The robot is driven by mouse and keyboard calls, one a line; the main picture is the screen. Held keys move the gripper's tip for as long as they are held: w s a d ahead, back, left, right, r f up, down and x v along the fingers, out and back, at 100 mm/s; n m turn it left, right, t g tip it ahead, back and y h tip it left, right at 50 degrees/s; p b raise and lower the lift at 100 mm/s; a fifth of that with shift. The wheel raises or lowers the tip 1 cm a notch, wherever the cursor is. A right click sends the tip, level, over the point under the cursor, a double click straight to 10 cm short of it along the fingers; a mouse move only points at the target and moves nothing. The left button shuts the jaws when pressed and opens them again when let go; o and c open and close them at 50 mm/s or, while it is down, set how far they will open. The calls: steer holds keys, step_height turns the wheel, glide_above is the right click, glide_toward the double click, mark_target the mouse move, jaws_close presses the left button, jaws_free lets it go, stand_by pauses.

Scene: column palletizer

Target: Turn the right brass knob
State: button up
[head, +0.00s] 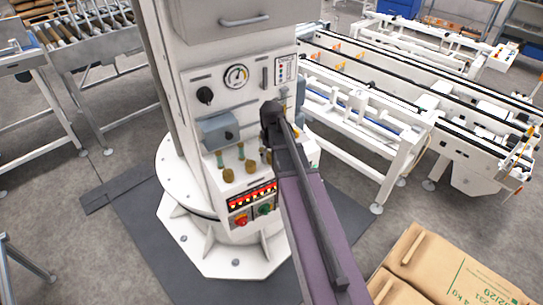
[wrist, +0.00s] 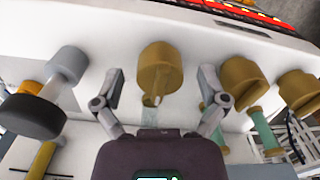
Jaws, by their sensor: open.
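Three brass knobs stand in a row on the white column's panel. In the wrist view, which is upside down compared with the head view, the right brass knob (wrist: 160,68) is between my gripper's (wrist: 162,78) two spread fingers, with a gap on each side. The middle brass knob (wrist: 243,82) and left brass knob (wrist: 300,91) lie to its right there. In the head view the left (head: 228,175) and middle (head: 250,167) knobs show clearly. My arm mostly hides the right one and the fingers there.
A grey knob with a black end (wrist: 45,100) stands left of the fingers in the wrist view. A lit red display strip (head: 252,194), red knob (head: 241,219) and green knob (head: 264,209) sit below the brass knobs. A grey box (head: 220,131) juts out above them.

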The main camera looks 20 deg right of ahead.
steer(key=c, duration=1.1)
steer(key=shift+c, duration=0.2)
